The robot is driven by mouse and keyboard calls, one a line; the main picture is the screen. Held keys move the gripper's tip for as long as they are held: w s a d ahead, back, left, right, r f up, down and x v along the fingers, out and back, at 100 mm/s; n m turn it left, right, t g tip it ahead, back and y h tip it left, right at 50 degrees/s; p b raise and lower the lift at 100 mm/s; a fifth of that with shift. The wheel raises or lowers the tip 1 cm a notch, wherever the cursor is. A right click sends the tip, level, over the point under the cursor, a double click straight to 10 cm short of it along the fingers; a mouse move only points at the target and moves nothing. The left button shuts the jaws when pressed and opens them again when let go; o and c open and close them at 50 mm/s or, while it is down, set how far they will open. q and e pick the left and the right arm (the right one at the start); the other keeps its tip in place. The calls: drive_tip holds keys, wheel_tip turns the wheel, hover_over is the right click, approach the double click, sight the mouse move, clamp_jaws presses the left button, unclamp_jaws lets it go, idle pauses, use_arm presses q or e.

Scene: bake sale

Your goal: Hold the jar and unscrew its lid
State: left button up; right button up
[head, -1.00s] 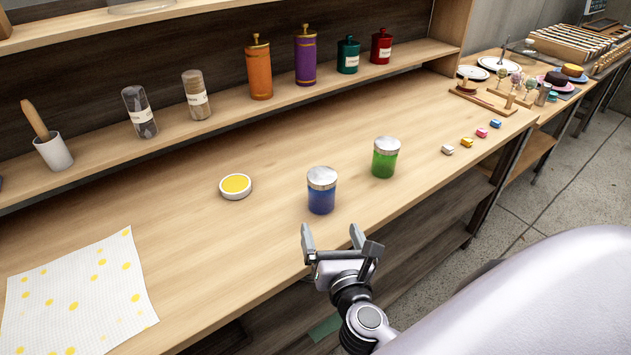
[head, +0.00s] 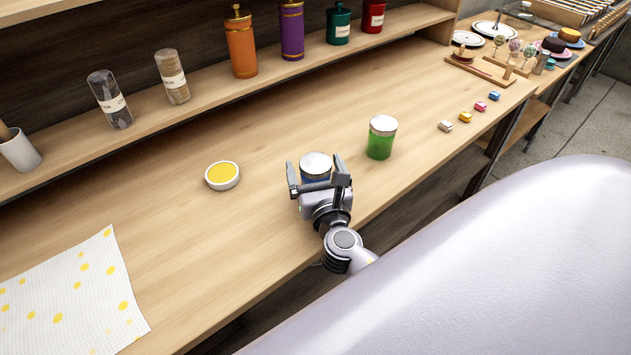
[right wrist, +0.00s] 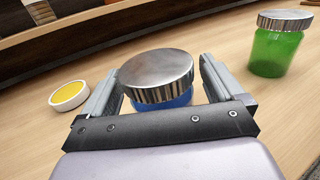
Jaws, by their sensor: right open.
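A blue jar (head: 317,181) with a silver lid (head: 316,160) stands upright on the wooden counter. In the right wrist view its ribbed lid (right wrist: 157,74) sits on top and a little of the blue body (right wrist: 172,103) shows below. My right gripper (head: 315,172) is open, with one finger on each side of the jar. In the right wrist view the fingers of my right gripper (right wrist: 153,85) appear apart from the lid. Most of the jar's body is hidden by the gripper. My left gripper is not in view.
A green jar (head: 380,140) with a silver lid stands to the right. A small white dish with yellow (head: 223,176) lies to the left. A dotted cloth (head: 70,300) covers the left counter. Small coloured blocks (head: 465,118) lie near the right edge. The shelf holds bottles and canisters (head: 241,45).

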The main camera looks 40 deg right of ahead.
drive_tip(key=shift+w+d, duration=0.25)
drive_tip(key=shift+w, duration=0.45)
drive_tip(key=c, duration=1.1)
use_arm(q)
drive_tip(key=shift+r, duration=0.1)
